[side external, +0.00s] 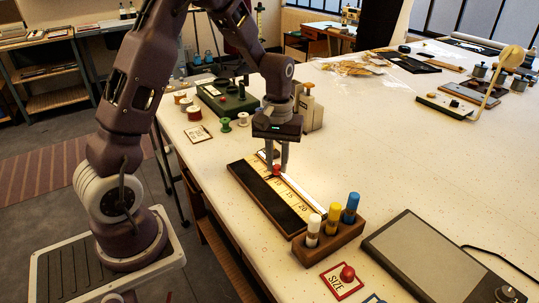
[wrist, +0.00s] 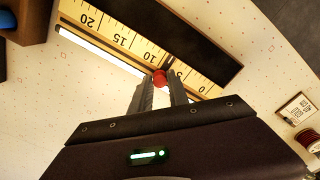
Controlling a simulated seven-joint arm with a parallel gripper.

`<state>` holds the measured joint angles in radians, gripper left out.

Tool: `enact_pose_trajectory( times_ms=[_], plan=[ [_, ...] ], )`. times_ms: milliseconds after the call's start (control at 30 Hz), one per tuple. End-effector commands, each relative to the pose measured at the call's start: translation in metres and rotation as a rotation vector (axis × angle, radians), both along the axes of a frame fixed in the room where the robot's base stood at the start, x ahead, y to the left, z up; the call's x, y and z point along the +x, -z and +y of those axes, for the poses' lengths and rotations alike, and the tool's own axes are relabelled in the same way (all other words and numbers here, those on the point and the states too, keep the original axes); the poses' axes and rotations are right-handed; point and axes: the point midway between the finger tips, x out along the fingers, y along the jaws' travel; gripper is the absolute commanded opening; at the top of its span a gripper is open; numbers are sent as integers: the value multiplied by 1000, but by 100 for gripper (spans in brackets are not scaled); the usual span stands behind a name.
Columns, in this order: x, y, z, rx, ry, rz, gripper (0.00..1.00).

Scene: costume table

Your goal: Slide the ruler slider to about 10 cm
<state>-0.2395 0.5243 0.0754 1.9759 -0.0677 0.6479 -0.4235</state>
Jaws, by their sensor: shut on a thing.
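The ruler (side external: 264,204) lies on the table as a long dark base with a cream scale and a pale strip along one side. Its scale (wrist: 104,30) reads 20, 15, 10 and 0 in the wrist view. The slider has a red knob (side external: 276,169), also seen in the wrist view (wrist: 160,77). A dark pointer by the knob crosses the scale a little to the zero side of the 10 label; its exact mark is hard to read. My gripper (side external: 277,172) points down, its fingers (wrist: 162,88) shut on the red knob. The fingers partly hide the scale's low end.
A wooden block (side external: 329,242) with white, yellow and blue pegs stands close to the ruler's 20 end. A red-framed SIZE card (side external: 341,282) and a grey tablet (side external: 438,262) lie beyond it. Spools (side external: 194,114) and a green box (side external: 224,97) stand behind.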

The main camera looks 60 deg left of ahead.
Motion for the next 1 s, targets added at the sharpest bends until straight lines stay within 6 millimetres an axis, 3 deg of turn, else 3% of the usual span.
enact_pose_trajectory(
  times_ms=[133, 400, 433, 500, 533, 833, 1000],
  plan=[
    [1, -1, -11, 5, -3, -6, 0],
    [1, -1, -11, 6, -4, -7, 0],
    [1, -1, -11, 6, -4, -7, 27],
    [1, -1, -11, 5, -4, -6, 40],
    [1, -1, -11, 5, -4, -6, 43],
    [0, -3, -12, 5, -3, -5, 43],
    [2, -34, -12, 6, -2, -11, 43]
  ],
)
